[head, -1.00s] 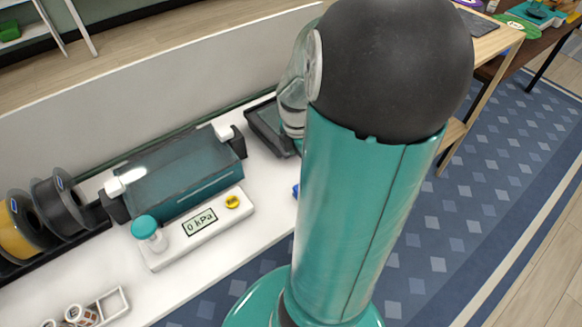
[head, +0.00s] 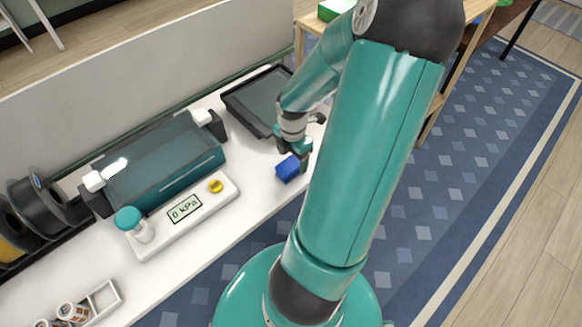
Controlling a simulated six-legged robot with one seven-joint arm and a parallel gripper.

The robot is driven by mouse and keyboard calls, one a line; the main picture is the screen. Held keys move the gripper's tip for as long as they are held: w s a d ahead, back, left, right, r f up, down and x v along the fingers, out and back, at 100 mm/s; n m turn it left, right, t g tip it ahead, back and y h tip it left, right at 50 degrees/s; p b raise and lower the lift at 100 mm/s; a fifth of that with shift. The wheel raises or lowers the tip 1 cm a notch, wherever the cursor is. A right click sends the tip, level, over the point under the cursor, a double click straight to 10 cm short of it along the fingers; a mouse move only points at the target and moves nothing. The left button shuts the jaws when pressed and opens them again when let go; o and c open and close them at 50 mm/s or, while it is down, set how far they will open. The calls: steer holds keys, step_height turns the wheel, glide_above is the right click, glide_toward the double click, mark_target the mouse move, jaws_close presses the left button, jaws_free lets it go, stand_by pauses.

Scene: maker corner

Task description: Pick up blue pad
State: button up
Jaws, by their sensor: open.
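The blue pad (head: 287,168) is a small blue block at the right end of the white bench, near its front edge. My gripper (head: 294,158) is open and points down right at the pad. One dark finger shows beside the pad's right side and another near its upper edge. I cannot tell whether the fingers touch it or straddle it fully. Part of the pad is hidden behind the gripper.
A dark tray (head: 243,97) lies behind the gripper. Left of it are a teal-and-black machine (head: 165,165) and a white gauge (head: 180,215) reading 0 kPa. Filament spools (head: 42,205) stand at far left. The bench front is partly clear.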

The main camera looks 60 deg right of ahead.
mark_target(291, 164)
steer(key=f, duration=0.4)
steer(key=shift+w+a+f, duration=0.15)
steer(key=shift+w+f, duration=0.05)
steer(key=shift+f, duration=0.15)
steer(key=c, duration=1)
steer(key=shift+c, duration=0.4)
steer(key=shift+r, duration=0.3)
